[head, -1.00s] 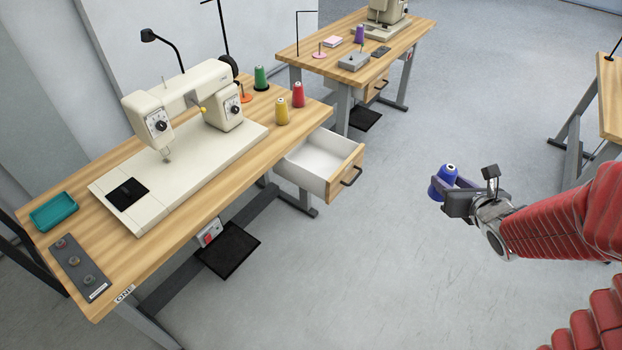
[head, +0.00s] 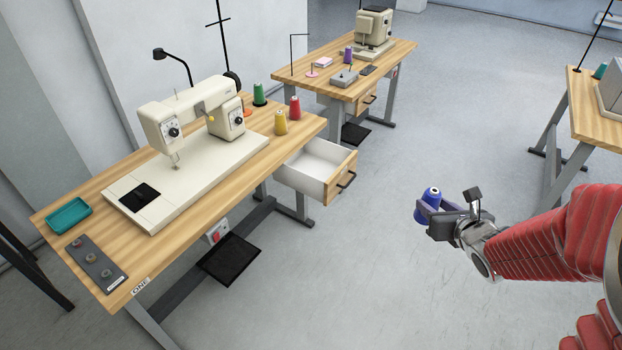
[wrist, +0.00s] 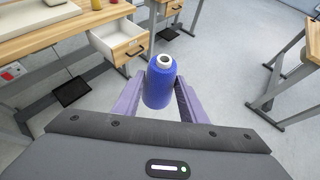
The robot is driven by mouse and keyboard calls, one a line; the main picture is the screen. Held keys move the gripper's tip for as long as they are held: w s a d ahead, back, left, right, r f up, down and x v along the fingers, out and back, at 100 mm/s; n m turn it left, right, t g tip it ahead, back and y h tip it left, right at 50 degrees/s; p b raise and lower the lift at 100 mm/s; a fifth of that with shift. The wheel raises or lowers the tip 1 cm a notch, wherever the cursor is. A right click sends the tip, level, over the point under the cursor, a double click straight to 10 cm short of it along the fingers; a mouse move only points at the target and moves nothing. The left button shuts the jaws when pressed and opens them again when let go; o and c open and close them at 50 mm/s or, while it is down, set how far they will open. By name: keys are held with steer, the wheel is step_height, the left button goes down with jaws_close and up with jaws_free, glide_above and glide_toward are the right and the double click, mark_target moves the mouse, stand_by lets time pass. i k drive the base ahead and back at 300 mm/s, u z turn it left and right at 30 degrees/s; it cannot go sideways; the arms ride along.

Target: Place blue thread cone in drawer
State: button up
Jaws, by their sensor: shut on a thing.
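The blue thread cone (head: 432,197) is held upright in my gripper (head: 428,212), out over open floor to the right of the near table. In the wrist view the blue cone (wrist: 160,85) stands between the two fingers, and my gripper (wrist: 158,100) is shut on it. The open drawer (head: 318,168) juts from the right end of the near table; its white inside looks empty. The drawer (wrist: 120,42) also shows in the wrist view, beyond the cone and to its left. The cone and the drawer are apart.
The near table (head: 95,205) carries a sewing machine (head: 190,130), a green cone (head: 259,95), a yellow cone (head: 280,122) and a red cone (head: 295,108). A second table (head: 340,80) stands behind, another (head: 590,120) at right. Floor between gripper and drawer is clear.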

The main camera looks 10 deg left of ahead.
mark_target(305, 166)
steer(key=z, duration=1.45)
steer(key=i, duration=0.1)
steer(key=u, duration=2.95)
steer(key=i, duration=2)
steer(key=z, duration=0.05)
